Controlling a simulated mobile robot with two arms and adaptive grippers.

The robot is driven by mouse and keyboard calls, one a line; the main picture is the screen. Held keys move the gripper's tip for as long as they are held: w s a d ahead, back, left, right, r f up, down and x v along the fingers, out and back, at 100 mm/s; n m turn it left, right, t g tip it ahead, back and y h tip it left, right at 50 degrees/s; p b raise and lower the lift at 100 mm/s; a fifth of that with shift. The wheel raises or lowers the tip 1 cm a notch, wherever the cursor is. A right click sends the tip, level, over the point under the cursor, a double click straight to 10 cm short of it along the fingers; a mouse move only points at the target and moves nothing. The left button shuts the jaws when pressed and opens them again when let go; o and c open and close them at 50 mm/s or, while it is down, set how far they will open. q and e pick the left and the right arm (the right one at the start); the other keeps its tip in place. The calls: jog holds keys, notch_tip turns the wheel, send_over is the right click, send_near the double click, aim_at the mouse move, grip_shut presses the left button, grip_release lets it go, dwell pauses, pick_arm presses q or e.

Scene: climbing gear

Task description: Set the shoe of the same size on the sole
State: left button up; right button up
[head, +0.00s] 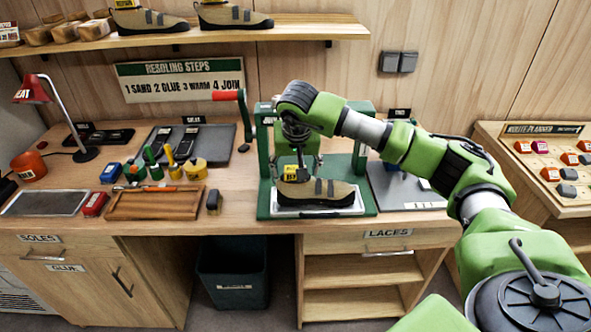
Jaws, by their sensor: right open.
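A beige and dark shoe (325,191) with a yellow size tag (296,173) stands upright on the pale-rimmed plate (345,210) of the green press (365,160). Its toe points right. I cannot tell whether a sole lies under it. My right gripper (299,163) points down just above the shoe's heel end, by the tag, and is open; contact is unclear. Two similar shoes, one at left (148,21) and one at right (232,16), stand on the upper shelf. Dark soles (188,142) lie on a dark mat at the left. My left gripper is not in view.
A wooden tray (153,205), glue bottles (184,150) and a red lamp (32,89) crowd the left of the bench. The press's red-handled crank (228,96) sticks out left. A grey plate (400,188) lies right of the press, under my right arm.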

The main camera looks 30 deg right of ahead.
jog(key=v, duration=1.1)
